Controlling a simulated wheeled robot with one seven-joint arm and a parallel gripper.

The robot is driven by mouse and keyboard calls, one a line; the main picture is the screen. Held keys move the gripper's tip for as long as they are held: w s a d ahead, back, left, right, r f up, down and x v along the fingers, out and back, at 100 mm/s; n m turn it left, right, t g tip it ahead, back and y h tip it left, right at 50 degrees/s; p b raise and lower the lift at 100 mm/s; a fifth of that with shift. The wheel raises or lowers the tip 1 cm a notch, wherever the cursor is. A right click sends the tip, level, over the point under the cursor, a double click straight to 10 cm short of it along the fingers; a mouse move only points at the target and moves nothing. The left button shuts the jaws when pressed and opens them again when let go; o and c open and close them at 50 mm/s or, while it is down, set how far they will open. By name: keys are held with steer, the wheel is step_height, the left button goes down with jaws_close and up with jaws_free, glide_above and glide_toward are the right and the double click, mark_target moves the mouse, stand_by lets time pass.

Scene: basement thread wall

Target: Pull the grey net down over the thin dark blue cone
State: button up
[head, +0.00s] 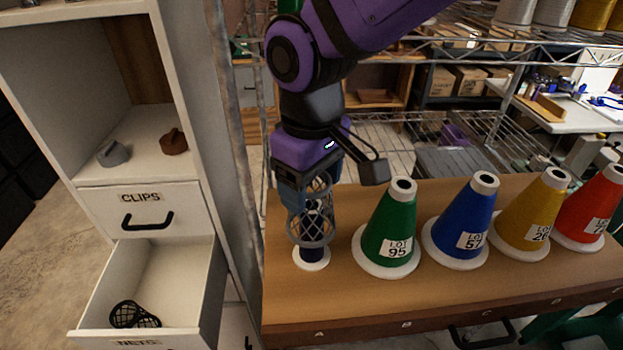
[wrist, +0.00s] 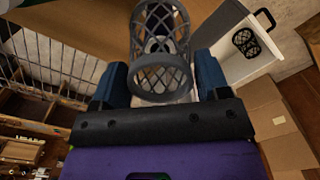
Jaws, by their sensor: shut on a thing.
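The grey net (head: 311,225) is an open mesh tube held in my gripper (head: 308,190), above and around the upper part of the thin dark blue cone (head: 313,247). The cone stands on a white base (head: 311,260) at the left end of the bench, and its dark lower body shows below the net's rim. In the wrist view the net (wrist: 161,50) sits between the two blue fingers of my gripper (wrist: 160,85). The fingers are shut on the net. The cone's top is mostly hidden by the mesh and gripper.
Green (head: 390,235), blue (head: 464,228), yellow (head: 531,220) and red (head: 592,210) cones stand to the right on the wooden bench (head: 330,310). An open drawer (head: 165,280) at left holds a black net (head: 133,315). Wire shelving (head: 400,130) stands behind.

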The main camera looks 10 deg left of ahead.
steer(key=shift+f, duration=2.9)
steer(key=o, duration=0.8)
steer(key=shift+c, duration=0.2)
